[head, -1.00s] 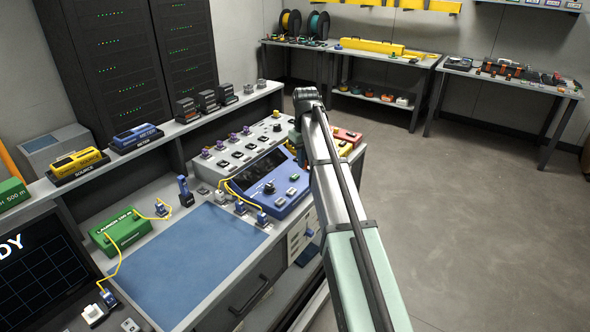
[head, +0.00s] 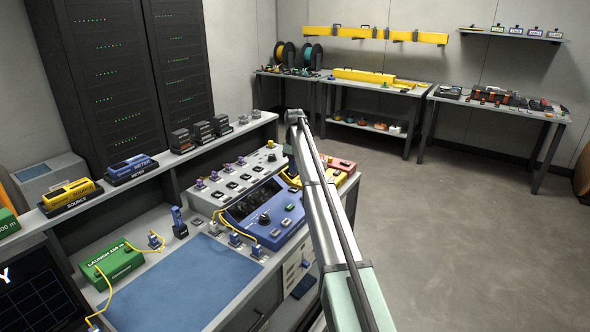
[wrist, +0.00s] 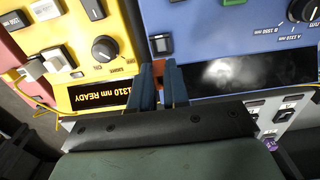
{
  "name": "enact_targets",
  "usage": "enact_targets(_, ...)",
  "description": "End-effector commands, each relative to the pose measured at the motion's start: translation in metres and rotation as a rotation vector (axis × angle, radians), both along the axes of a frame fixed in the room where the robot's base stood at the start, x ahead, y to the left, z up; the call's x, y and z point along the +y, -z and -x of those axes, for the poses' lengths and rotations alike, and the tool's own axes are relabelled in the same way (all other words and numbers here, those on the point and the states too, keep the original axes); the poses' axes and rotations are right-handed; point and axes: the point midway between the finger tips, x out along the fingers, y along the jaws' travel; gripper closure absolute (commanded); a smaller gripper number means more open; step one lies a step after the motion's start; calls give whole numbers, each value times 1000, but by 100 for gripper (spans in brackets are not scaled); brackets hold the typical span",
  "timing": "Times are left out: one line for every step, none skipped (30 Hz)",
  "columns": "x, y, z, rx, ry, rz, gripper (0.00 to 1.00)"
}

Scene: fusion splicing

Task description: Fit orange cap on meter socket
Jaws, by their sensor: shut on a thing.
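My gripper (wrist: 160,70) is shut on a small orange-brown piece (wrist: 160,64), apparently the orange cap, mostly hidden between the fingers. It is over the border between the blue meter (wrist: 222,45) and the yellow source unit (wrist: 75,22).
The yellow unit's display reads "1310 nm READY". A white connector (wrist: 35,70) with a yellow lead is plugged in at its left. In the head view a green launch box (head: 112,264) and a blue mat (head: 165,285) lie left of the meter. Yellow leads run to the meter's front.

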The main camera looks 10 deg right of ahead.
Motion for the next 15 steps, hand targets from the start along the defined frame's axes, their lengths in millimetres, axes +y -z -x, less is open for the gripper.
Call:
enact_targets(0, 2, 0, 0, 0, 0, 100)
enact_targets(0, 3, 1, 0, 1, 0, 100)
enact_targets(0, 5, 1, 0, 1, 0, 100)
enact_targets(0, 7, 1, 0, 1, 0, 100)
enact_targets(0, 9, 1, 0, 1, 0, 100)
enact_targets(0, 11, 1, 0, 1, 0, 100)
enact_targets(0, 14, 1, 0, 1, 0, 100)
enact_targets(0, 16, 1, 0, 1, 0, 100)
enact_targets(0, 19, 1, 1, 1, 0, 100)
enact_targets(0, 21, 1, 1, 2, 0, 100)
enact_targets(0, 24, 1, 1, 2, 0, 100)
enact_targets(0, 27, 1, 1, 2, 0, 100)
enact_targets(0, 29, 1, 1, 2, 0, 100)
enact_targets(0, 31, 1, 1, 2, 0, 100)
enact_targets(0, 34, 1, 1, 2, 0, 100)
